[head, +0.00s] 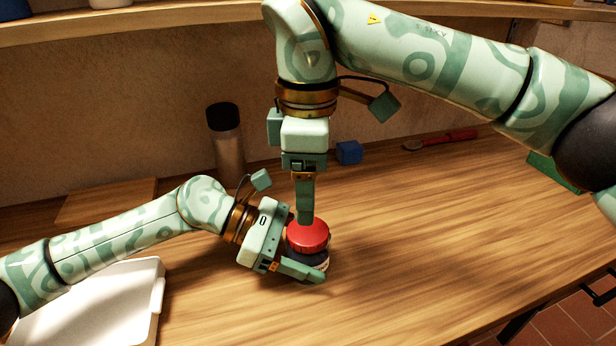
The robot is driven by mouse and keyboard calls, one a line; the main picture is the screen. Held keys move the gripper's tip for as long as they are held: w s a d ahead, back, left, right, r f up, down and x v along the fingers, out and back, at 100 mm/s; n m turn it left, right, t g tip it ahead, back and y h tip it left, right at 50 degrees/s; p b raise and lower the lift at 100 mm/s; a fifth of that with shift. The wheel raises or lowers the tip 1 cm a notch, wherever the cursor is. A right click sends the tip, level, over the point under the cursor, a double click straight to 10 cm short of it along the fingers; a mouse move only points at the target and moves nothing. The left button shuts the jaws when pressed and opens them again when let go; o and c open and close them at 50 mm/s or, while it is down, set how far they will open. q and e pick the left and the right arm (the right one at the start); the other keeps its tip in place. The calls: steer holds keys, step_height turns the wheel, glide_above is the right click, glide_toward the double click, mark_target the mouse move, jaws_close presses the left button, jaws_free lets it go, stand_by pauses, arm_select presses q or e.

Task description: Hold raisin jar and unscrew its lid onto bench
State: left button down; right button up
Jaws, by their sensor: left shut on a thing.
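The raisin jar (310,258), small with dark contents, stands upright on the wooden bench near the middle of the head view. Its red lid (308,236) is on top. My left gripper (304,268) comes in low from the left and is shut on the jar's body, one finger showing across the near side. My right gripper (305,217) points straight down from above, its visible finger reaching the lid's top. Its fingers line up edge-on, so I cannot tell whether it is open or grips the lid.
A tall jar with a black cap (226,140) stands behind my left arm. A blue block (349,152) and a red-handled tool (440,140) lie at the back. A white tray (152,275) is at the left front, a wooden board (105,201) behind. The bench right of the jar is clear.

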mark_target(309, 229)
step_height(309, 229, down, 8)
steer(key=shift+r, duration=0.1)
stand_by(0.4)
steer(key=c, duration=1)
steer(key=n, duration=0.6)
steer(key=shift+n, duration=0.3)
